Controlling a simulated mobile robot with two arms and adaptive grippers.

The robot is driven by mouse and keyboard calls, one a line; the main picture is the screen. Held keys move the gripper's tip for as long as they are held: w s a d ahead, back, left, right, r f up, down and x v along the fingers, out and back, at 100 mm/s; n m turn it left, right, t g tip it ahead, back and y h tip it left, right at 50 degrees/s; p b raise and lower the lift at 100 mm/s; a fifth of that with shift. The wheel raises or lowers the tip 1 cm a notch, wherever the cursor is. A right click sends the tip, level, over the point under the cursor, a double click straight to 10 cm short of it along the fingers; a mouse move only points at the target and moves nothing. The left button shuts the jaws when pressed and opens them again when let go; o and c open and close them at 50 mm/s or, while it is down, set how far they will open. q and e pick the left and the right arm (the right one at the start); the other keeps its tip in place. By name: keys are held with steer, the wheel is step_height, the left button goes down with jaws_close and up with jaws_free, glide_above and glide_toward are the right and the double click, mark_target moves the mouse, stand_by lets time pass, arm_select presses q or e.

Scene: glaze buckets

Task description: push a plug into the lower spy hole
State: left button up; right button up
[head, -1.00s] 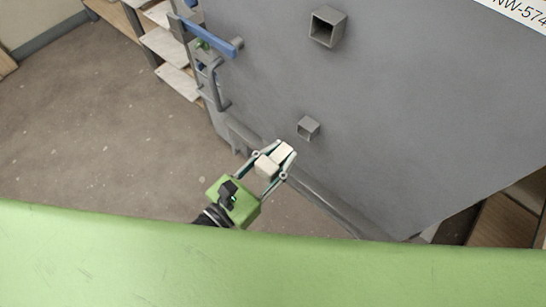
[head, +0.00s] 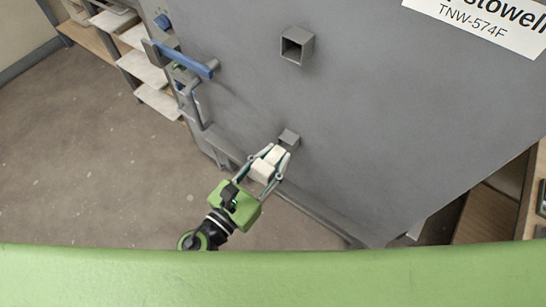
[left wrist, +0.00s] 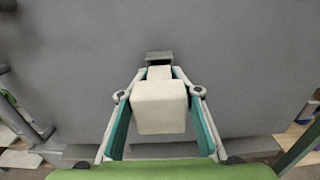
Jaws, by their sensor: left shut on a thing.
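My left gripper (head: 267,167) is shut on a white, blocky plug (head: 263,170), which also shows between the fingers in the left wrist view (left wrist: 159,107). The plug's narrower far end points at the lower spy hole (head: 289,138), a small square grey tube on the kiln door. In the left wrist view the lower spy hole (left wrist: 159,57) is straight beyond the plug's tip. The tip is at or very close to its mouth; I cannot tell whether it has entered. The upper spy hole (head: 297,45) is an open square tube, empty and dark inside. My right gripper is not in view.
The large grey door (head: 390,120) fills the right side and carries a white label (head: 485,22). A blue-handled latch (head: 184,60) is at its left edge. Shelves with pale slabs (head: 140,65) stand at the left. The brown floor (head: 90,160) is clear.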

mark_target(259, 177)
arm_select(q)
steer(key=shift+w+d+r, duration=0.1)
steer(key=shift+w+d, duration=0.05)
steer(key=shift+w, duration=0.1)
stand_by(0.3)
steer(key=shift+w+d, duration=0.35)
steer(key=shift+w, duration=0.15)
steer(key=shift+s+a, duration=0.25)
steer(key=shift+s, duration=0.1)
steer(key=shift+b+v, duration=1.1)
steer(key=shift+v, duration=1.55)
steer(key=a+r+n+t+y, duration=0.1)
steer(key=a+r+n+y, duration=0.1)
steer(key=a, duration=0.3)
steer(key=a+r+n+t+y, duration=0.1)
steer(key=a+r+n+y, duration=0.1)
steer(key=a+y, duration=0.3)
steer(key=s+a+r+n+t+y, duration=0.1)
steer(key=a+r+n+y, duration=0.1)
steer(key=a, duration=0.5)
steer(key=shift+r+n+y, duration=0.2)
steer(key=shift+n+y, duration=0.4)
steer(key=shift+y, duration=0.2)
steer(key=shift+d, duration=0.1)
